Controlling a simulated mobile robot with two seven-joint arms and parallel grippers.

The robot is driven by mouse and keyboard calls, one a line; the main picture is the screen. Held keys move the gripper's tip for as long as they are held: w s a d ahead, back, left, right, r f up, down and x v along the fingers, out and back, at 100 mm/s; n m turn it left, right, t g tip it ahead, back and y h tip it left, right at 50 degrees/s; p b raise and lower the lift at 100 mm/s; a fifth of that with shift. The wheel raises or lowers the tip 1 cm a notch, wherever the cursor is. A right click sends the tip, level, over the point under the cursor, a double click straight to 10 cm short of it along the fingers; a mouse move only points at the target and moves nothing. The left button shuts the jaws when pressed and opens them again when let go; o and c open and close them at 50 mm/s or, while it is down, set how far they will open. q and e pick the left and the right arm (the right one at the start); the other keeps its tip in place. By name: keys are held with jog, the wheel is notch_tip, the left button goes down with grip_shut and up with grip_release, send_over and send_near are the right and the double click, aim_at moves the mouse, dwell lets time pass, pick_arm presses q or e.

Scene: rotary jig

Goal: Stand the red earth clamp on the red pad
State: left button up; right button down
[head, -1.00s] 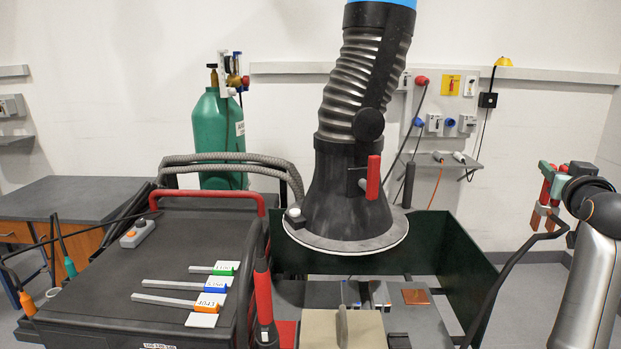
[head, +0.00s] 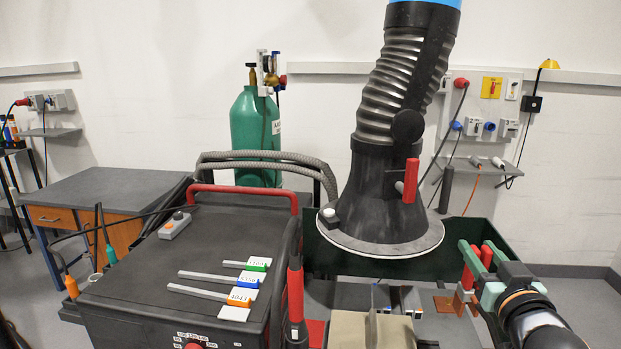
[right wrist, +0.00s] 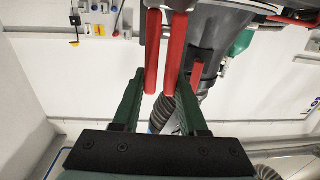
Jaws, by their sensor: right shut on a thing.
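The red earth clamp (head: 472,272) has red handles and copper-coloured jaws. My right gripper (head: 478,270), with green fingers, is shut on it and holds it with the jaws downward, by the right side of the dark green bin. In the right wrist view the clamp's two red handles (right wrist: 152,60) show between the green fingers (right wrist: 160,90). A red pad (head: 316,332) shows in part low in the head view, left of the clamp, just right of an upright red and black tool that hides some of it. My left gripper is out of view.
A large black fume hood (head: 385,205) hangs over the bench between pad and clamp. A beige block (head: 355,330) stands right of the pad. A black welder (head: 190,265) fills the left.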

jog(key=s+a+f+n+y, duration=0.1)
jog(key=s+a, duration=0.1)
jog(key=a, duration=0.4)
jog(key=s+a+f+n+y, duration=0.1)
jog(key=s+a+f+y, duration=0.1)
jog(key=a, duration=0.5)
jog(key=shift+s+a, duration=0.2)
jog(key=shift+s, duration=0.45)
